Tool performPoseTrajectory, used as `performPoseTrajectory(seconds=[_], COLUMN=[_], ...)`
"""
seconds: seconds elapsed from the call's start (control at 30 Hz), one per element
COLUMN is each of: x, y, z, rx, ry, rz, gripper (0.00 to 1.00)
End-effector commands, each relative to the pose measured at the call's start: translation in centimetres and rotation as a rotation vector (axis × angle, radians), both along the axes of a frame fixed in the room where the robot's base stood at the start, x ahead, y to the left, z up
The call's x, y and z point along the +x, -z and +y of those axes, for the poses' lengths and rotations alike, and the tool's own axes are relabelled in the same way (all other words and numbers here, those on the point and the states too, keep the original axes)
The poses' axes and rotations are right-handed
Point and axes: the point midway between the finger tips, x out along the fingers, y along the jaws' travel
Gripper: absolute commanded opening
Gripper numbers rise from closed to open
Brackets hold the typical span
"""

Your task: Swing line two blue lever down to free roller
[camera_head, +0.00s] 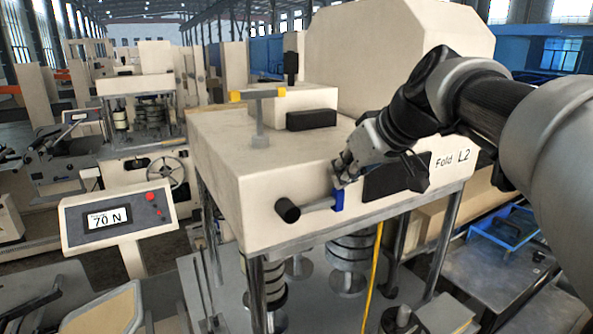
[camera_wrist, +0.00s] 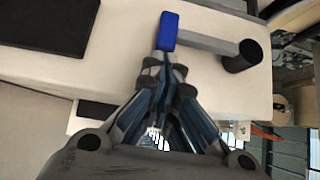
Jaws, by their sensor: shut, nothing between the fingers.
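The blue lever piece (camera_head: 338,200) sits on the front face of the cream machine head marked "Fold L2" (camera_head: 452,158). A grey bar (camera_head: 318,206) runs from it to a black knob (camera_head: 287,210) on the left, lying roughly level. In the wrist view the blue piece (camera_wrist: 167,30) is just beyond my fingertips, with the grey bar (camera_wrist: 208,44) and black knob (camera_wrist: 240,56) to its right. My gripper (camera_head: 343,178) is shut and empty, close by the blue piece; its fingertips (camera_wrist: 165,72) look near it, but contact is unclear.
A dark panel (camera_head: 385,182) is on the machine face right of the lever, partly behind my gripper. A yellow-topped T-shaped post (camera_head: 258,118) stands on top. A "70 N" display (camera_head: 107,217) is at left. A yellow cable (camera_head: 373,265) hangs below.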

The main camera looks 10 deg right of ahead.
Motion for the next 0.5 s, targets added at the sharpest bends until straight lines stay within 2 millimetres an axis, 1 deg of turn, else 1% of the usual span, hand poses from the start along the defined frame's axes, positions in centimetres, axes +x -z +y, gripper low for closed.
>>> performPoseTrajectory(seconds=[0.1, 0.37, 0.5], x=[0.1, 0.2, 0.3], y=[0.5, 0.9, 1.4], z=[-0.2, -0.4, -0.6], rx=[0.027, 0.062, 0.096], ry=[0.001, 0.001, 0.002], rz=[0.013, 0.028, 0.043], gripper=[0.0, 0.0, 0.0])
